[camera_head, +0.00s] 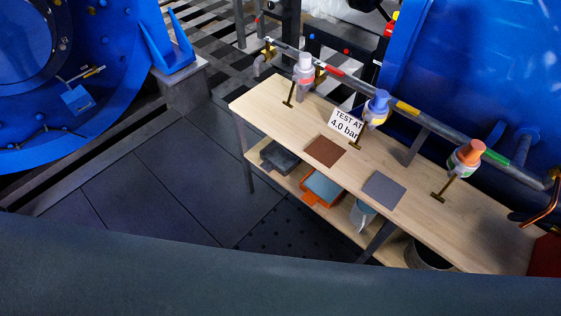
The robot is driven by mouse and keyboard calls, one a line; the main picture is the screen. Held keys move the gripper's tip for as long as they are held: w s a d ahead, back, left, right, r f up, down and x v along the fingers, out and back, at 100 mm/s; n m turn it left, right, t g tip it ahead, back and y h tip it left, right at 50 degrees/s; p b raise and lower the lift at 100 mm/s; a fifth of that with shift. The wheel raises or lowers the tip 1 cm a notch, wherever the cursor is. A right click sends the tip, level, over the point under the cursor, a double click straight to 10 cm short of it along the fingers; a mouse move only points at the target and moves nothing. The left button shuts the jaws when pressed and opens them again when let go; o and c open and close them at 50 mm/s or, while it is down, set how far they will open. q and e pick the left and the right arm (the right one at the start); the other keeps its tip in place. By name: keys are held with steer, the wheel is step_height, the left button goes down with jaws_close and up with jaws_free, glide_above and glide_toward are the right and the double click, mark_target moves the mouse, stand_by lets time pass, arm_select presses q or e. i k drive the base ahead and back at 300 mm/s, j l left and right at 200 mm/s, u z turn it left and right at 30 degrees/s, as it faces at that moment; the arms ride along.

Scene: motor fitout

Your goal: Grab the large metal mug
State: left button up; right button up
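I cannot pick out a large metal mug for certain. A dark, round, open container (430,256) stands on the lower shelf of the wooden bench, partly hidden by the bench top. A light blue-grey item (362,216) also sits on that shelf, half covered by the top. Neither of my grippers shows in the head view.
The wooden bench (285,112) carries a brown mat (326,151), a grey mat (384,190) and a "TEST AT 4.0 bar" sign (345,123). A pipe with valves (410,108) runs behind it. Orange and dark trays (280,157) lie below. Dark floor (170,190) at left is clear.

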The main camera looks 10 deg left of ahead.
mark_target(416, 255)
steer(key=z, duration=1.6)
